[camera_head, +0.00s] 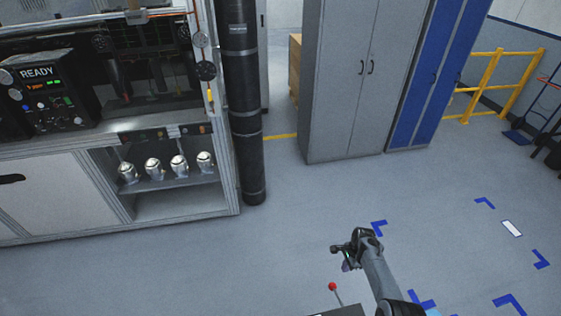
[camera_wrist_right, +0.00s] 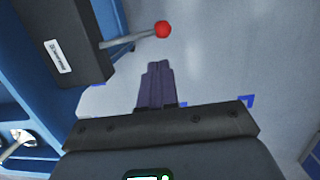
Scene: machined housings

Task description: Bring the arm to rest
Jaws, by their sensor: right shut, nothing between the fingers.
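My right arm (camera_head: 378,273) reaches up from the bottom of the head view, over the open floor. Its right gripper (camera_head: 345,264) is at the arm's far end and holds nothing. In the right wrist view, the gripper's fingers (camera_wrist_right: 157,84) are together with nothing between them, above bare grey floor. My left gripper is not in the head view.
A red-knobbed lever (camera_head: 332,287) stands close to the right gripper; its knob (camera_wrist_right: 162,29) also shows in the wrist view. Machined housings (camera_head: 153,168) sit on a shelf under the machine at left. Grey cabinets (camera_head: 362,80) stand behind. The middle floor is clear.

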